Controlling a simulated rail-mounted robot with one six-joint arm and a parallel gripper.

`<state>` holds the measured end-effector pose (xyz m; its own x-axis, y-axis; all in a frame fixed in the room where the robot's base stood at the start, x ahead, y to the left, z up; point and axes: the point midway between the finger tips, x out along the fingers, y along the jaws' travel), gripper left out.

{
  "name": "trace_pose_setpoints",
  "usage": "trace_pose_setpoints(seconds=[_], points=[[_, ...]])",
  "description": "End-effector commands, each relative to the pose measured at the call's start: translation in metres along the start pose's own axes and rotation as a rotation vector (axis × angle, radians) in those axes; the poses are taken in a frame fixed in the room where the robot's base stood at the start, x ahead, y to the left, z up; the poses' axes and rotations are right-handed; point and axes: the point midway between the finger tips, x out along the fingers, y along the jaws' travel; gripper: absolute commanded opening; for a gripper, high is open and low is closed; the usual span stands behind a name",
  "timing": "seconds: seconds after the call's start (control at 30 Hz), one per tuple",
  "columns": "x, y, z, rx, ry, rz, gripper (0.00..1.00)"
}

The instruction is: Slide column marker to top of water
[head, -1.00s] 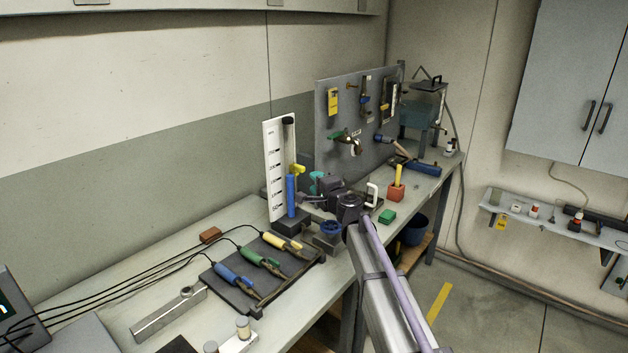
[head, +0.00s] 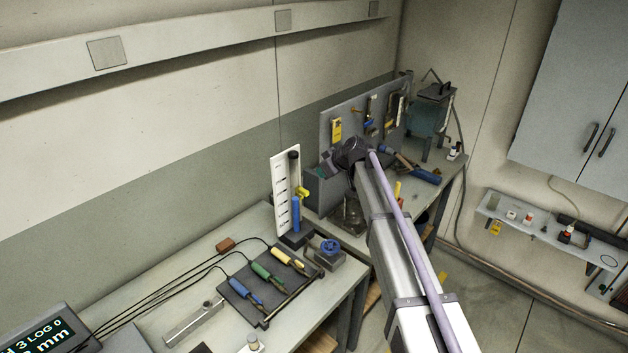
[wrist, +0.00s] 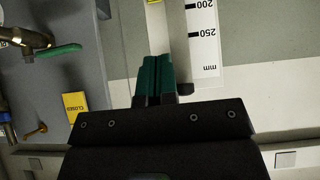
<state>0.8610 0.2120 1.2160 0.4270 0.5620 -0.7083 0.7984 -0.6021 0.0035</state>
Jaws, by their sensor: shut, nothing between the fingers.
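The measuring column stands upright on the bench with a white scale board (head: 283,190) behind it and blue water (head: 296,214) in its lower part. The yellow column marker (head: 302,192) sits on the column above the water's top. In the wrist view the picture is upside down, and a bit of the yellow marker (wrist: 155,2) shows at the top edge. The scale board (wrist: 204,45) reads 200 and 250 there.
A grey tool panel (head: 355,122) stands right of the column. It carries a yellow CLOSED tag (wrist: 75,107) and a green-handled valve (wrist: 60,50). Cabled probes (head: 265,280) lie on a rack in front, near a blue-handled valve (head: 329,246).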

Motion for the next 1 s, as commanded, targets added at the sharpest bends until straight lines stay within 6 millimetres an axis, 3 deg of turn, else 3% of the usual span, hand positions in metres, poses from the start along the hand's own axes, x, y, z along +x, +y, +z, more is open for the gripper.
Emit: trace_pose_setpoints(seconds=[0.17, 0.5, 0.6, 1.0], points=[[0.028, 0.001, 0.003, 0.0, 0.001, 0.0, 0.0], [0.103, 0.002, 0.004, 0.002, 0.002, 0.0, 0.0], [0.117, 0.001, 0.02, 0.003, 0.002, 0.001, 0.0], [0.124, 0.0, 0.027, 0.003, 0.003, 0.001, 0.0]])
